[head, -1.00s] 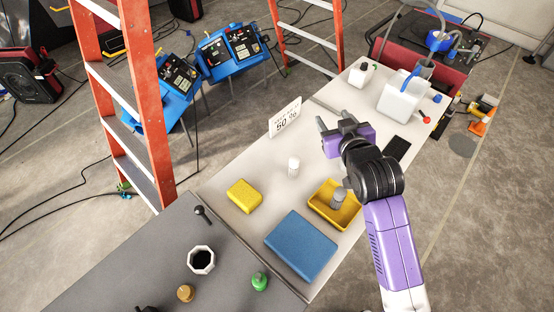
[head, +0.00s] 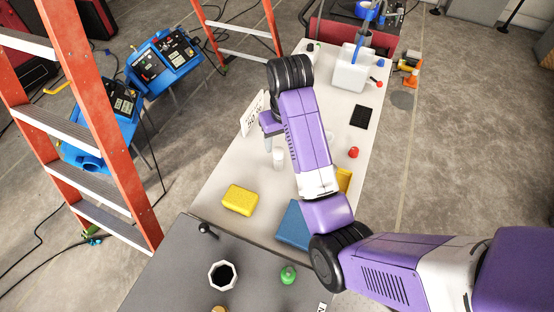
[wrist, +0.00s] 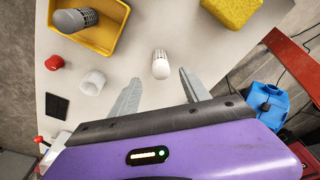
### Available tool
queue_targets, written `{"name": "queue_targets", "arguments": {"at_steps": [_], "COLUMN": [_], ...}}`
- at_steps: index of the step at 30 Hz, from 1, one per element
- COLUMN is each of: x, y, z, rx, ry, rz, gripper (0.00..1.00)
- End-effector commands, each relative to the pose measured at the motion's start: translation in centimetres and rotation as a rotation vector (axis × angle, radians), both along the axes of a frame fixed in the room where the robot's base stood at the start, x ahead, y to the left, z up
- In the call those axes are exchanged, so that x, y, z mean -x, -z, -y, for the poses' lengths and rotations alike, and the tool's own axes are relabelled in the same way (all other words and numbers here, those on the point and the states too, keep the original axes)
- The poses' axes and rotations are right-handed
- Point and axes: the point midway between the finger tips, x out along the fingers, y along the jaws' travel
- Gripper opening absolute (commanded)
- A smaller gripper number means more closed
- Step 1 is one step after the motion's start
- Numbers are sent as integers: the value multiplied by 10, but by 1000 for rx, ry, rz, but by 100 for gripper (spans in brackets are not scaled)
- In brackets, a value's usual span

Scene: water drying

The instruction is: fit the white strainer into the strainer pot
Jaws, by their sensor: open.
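A white strainer (wrist: 160,64) with a ribbed, greyish top stands on the table in the wrist view, just beyond my fingertips and roughly in line with the gap between them. It also shows in the head view (head: 279,158), right beside my gripper. My gripper (wrist: 158,77) is open and empty. In the head view my gripper (head: 268,142) is partly hidden by my arm. A white open cup (wrist: 92,82), possibly the strainer pot, stands left of my fingers. A grey ribbed piece (wrist: 73,20) lies in a yellow tray (wrist: 112,42).
A yellow sponge (head: 240,199) and a blue pad (head: 292,226) lie nearer on the table. A red knob (head: 353,152), a black pad (head: 361,116) and a white jug (head: 350,70) are farther along. A ladder (head: 85,130) stands left. My arm covers much of the tray.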

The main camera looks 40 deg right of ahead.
Motion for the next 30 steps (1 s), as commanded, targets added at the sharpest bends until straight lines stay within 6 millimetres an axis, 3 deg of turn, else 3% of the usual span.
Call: {"name": "queue_targets", "arguments": {"at_steps": [1, 8, 19, 29, 30], "x": [-1, -3, -9, -11, -11], "y": [9, 20, 60, 66, 66], "z": [0, 1, 2, 2, 2], "rx": [0, 1, 1, 1, 1], "ry": [0, 0, 0, 1, 1], "rz": [1, 2, 0, 3, 3], "gripper": [54, 54, 54, 54, 46]}}
